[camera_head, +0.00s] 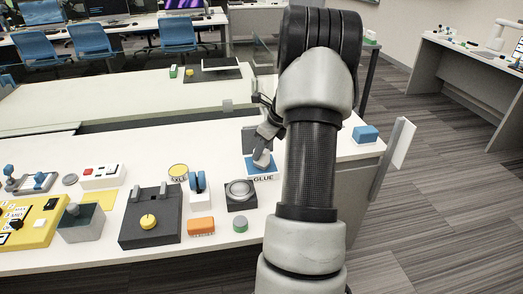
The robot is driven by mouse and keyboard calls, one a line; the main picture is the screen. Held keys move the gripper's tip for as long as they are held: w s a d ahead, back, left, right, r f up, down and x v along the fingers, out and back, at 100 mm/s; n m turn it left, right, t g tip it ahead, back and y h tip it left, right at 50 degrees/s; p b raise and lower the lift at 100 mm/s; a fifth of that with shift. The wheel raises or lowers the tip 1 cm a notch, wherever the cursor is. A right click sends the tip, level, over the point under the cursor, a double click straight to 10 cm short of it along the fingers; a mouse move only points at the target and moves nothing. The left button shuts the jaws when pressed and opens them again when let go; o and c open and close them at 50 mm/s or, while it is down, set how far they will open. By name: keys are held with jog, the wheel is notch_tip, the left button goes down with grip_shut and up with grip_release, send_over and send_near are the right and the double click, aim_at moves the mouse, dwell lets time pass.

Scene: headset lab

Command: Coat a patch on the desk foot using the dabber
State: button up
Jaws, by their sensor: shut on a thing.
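My gripper (264,143) reaches down over the white desk (120,150), left of my arm. It is shut on a small grey thing that looks like the dabber (262,160). The dabber's lower end is at a blue pad marked GLUE (262,174); I cannot tell whether they touch. I cannot pick out the desk foot for certain; a grey round knob on a dark square base (240,190) stands just left of and in front of the glue pad. My arm hides part of the desk to the right.
Near the gripper are a blue-handled device (197,185), a black box with a yellow knob (150,215), an orange block (201,227) and a yellow round tin (179,171). A blue block (366,134) lies at the right end.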

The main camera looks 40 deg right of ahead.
jog(key=shift+f, duration=0.55)
dwell(1.7)
notch_tip(320, 180, up, 7)
jog(key=p, duration=0.6)
jog(key=shift+r+p, duration=0.15)
jog(key=shift+p, duration=0.2)
dwell(0.6)
